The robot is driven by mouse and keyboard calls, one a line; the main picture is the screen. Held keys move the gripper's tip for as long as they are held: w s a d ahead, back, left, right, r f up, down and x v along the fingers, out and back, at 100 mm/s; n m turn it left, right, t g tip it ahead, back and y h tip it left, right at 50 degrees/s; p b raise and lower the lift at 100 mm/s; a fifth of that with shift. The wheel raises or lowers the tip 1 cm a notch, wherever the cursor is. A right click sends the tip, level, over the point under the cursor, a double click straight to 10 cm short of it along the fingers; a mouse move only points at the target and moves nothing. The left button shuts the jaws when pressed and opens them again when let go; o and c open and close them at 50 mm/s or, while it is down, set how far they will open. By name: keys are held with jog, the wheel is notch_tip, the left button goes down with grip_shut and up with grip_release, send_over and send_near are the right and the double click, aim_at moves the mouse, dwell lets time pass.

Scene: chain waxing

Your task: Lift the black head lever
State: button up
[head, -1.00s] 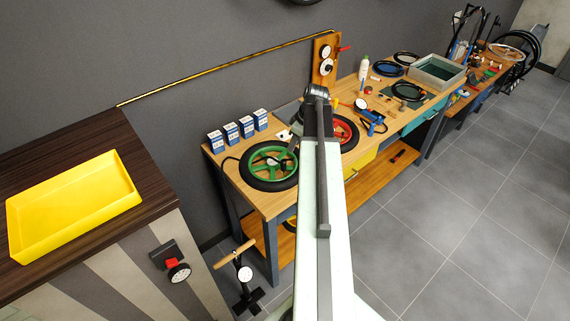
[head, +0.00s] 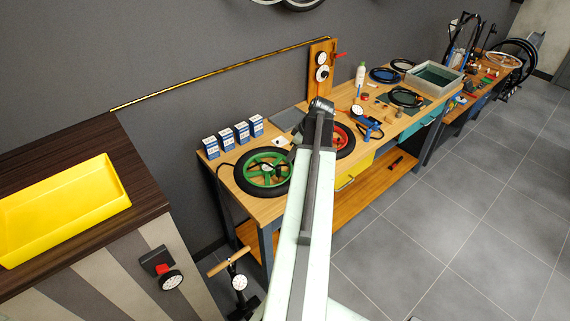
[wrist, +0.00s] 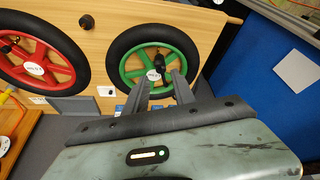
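A green-spoked wheel (head: 264,173) with a black tyre lies on the wooden workbench (head: 240,200); it also shows in the wrist view (wrist: 126,67). A small black upright piece (wrist: 160,62) stands near its white hub label in the wrist view and looks like the black head; its lever cannot be told apart clearly. My gripper (wrist: 160,80) is open and empty, its two grey fingers pointing at the wheel with the black piece just beyond and between the tips. In the head view my arm hides the gripper.
A red wheel (head: 343,140) lies right of the green one. Several blue-and-white boxes (head: 241,132) stand at the bench's back left. A floor pump with a gauge (head: 239,282) stands before the bench. A yellow tray (head: 65,208) sits on the dark cabinet at left. Floor at right is clear.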

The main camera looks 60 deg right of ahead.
aim_at(288, 164)
jog(key=b+x, duration=0.3)
jog(key=x, duration=0.1)
jog(key=b+x, duration=0.4)
jog(key=shift+s+d, duration=0.15)
jog(key=shift+s, duration=0.1)
jog(key=shift+r, duration=0.1)
